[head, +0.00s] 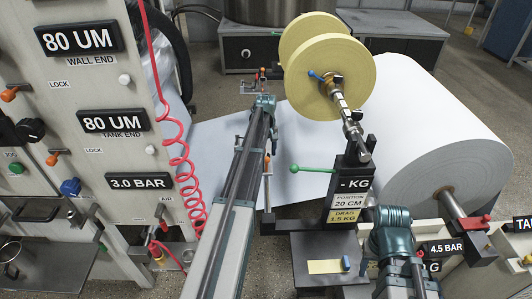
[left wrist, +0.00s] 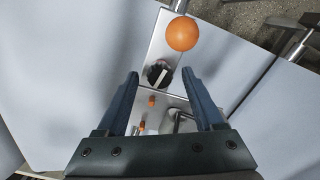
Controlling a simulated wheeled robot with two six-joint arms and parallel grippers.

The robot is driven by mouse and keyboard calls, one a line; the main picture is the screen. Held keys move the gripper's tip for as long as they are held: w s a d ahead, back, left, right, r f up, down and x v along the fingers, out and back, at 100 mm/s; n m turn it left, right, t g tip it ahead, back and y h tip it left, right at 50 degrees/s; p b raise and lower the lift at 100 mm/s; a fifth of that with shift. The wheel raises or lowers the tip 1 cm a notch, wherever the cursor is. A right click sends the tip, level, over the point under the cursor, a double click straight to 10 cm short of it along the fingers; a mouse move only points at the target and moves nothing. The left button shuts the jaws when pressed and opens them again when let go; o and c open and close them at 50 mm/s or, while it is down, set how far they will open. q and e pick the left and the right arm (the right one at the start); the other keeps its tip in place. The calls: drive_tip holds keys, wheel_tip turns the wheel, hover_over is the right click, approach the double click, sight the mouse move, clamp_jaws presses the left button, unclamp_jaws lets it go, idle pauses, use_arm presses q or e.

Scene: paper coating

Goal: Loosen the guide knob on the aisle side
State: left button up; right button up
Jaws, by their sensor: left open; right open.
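In the left wrist view an orange round knob (left wrist: 182,33) sits beyond my left gripper (left wrist: 159,73), slightly right of the line between its fingers. A dark round fitting (left wrist: 158,74) on a pale metal bar shows below, between the fingertips. In the head view my left arm reaches far forward, and its gripper (head: 263,74) is small near a metal fixture with small orange parts. I cannot tell which of these is the aisle-side knob. My right gripper (head: 391,213) is at lower right, open, its fingers mostly hidden.
A white paper roll (head: 430,125) fills the right side. Yellow discs (head: 330,75) on a shaft stand above a black post (head: 347,185) with a green-tipped lever (head: 312,169). A panel (head: 70,180) with a coiled red hose (head: 181,130) is at left.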

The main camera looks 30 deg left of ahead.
sight(266, 155)
use_arm(q)
wheel_tip(266, 155, up, 14)
drive_tip(key=p, duration=1.3)
drive_tip(key=shift+p, duration=0.4)
use_arm(e)
wheel_tip(266, 155, up, 14)
use_arm(q)
drive_tip(key=shift+f, duration=0.2)
use_arm(e)
drive_tip(key=shift+f, duration=0.15)
